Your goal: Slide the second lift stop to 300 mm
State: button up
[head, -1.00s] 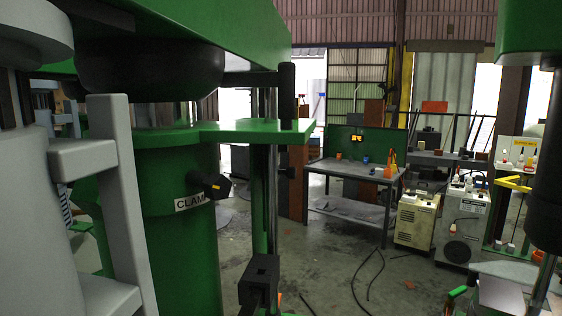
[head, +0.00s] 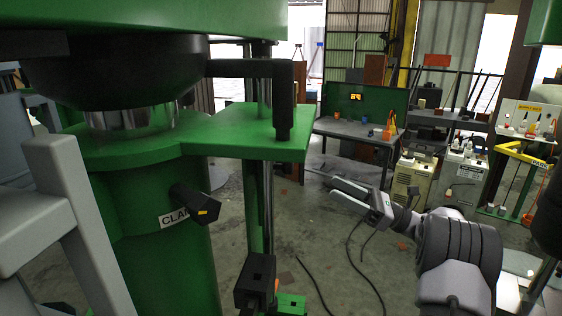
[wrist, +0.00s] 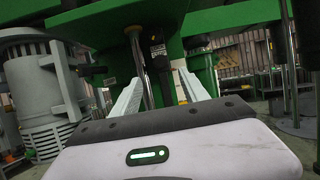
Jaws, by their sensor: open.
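A black block (head: 255,278), possibly a lift stop, sits low beside the vertical steel rod of the green machine, with a small green piece (head: 291,304) next to it. I cannot tell which stop is the second one, and no millimetre scale is readable. My gripper (head: 321,184) is open and empty, right of the rod and above the block, pointing left. In the wrist view, my gripper (wrist: 159,84) has its two pale fingers apart. A steel rod (wrist: 136,58) and a dark upright part (wrist: 159,55) show beyond and between them, apparently not gripped.
A green bracket (head: 245,140) with a black L-shaped handle (head: 283,100) juts out above the block. A black clamp knob (head: 197,202) sticks out of the green column. A grey frame (head: 75,215) stands at left. A workbench (head: 350,140) is behind, and the floor between is mostly clear.

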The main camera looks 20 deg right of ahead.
aim_at(290, 166)
jog(key=p+x, duration=0.1)
jog(key=x, duration=1.3)
jog(key=shift+w+a+f, duration=0.1)
grip_shut()
dwell(0.7)
